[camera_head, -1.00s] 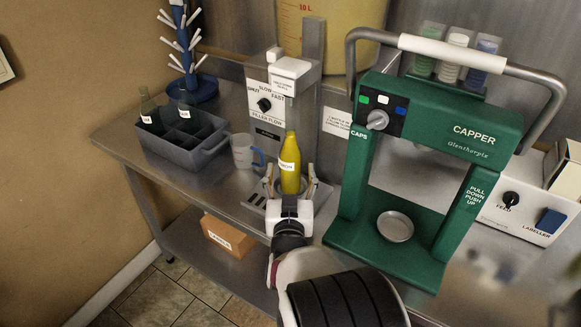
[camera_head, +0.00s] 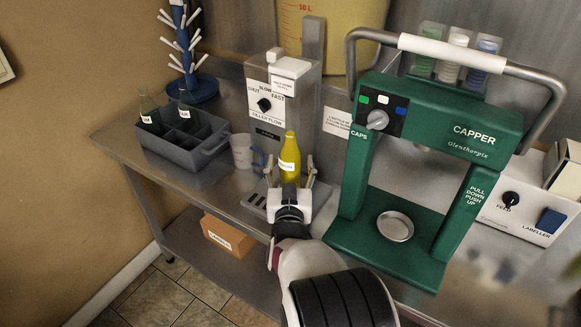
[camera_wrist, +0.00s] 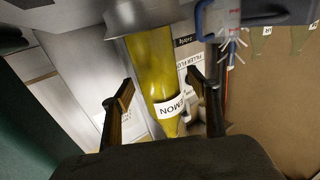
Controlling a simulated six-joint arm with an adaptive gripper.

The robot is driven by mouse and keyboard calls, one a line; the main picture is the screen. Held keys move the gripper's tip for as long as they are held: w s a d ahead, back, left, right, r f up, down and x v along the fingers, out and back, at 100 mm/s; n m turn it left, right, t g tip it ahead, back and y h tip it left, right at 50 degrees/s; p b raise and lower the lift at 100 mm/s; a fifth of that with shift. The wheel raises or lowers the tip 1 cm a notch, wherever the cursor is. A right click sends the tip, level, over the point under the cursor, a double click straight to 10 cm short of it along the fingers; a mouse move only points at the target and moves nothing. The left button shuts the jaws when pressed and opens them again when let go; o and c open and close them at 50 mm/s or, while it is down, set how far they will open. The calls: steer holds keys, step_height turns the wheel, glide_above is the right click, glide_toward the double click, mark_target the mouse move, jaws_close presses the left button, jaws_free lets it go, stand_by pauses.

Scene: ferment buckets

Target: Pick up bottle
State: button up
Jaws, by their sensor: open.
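A yellow bottle (camera_head: 289,160) with a white label stands upright on the filler's base in the head view. In the wrist view the bottle (camera_wrist: 153,75) appears upside down, and its label reads "LEMON". My gripper (camera_head: 290,188) is at the front of the bottle, with its fingers reaching up on either side. In the wrist view my gripper (camera_wrist: 160,90) is open, one finger to each side of the bottle, with a visible gap on both sides. The bottle's lower part is hidden behind my gripper in the head view.
The filler (camera_head: 283,95) stands right behind the bottle. A clear jug (camera_head: 241,151) with a blue handle is left of it, beside a grey crate (camera_head: 172,158) with bottles. The green capper (camera_head: 437,120) stands close on the right. A box (camera_head: 228,236) lies on the lower shelf.

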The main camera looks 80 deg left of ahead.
mark_target(290, 161)
jaws_close()
steer(key=shift+r, duration=0.2)
steer(key=shift+r, duration=0.15)
steer(key=shift+r, duration=1.4)
steer(key=shift+d+r, duration=0.15)
steer(key=shift+r, duration=0.05)
steer(key=v, duration=1.7)
steer(key=shift+d, duration=0.3)
steer(key=shift+s+f, duration=0.1)
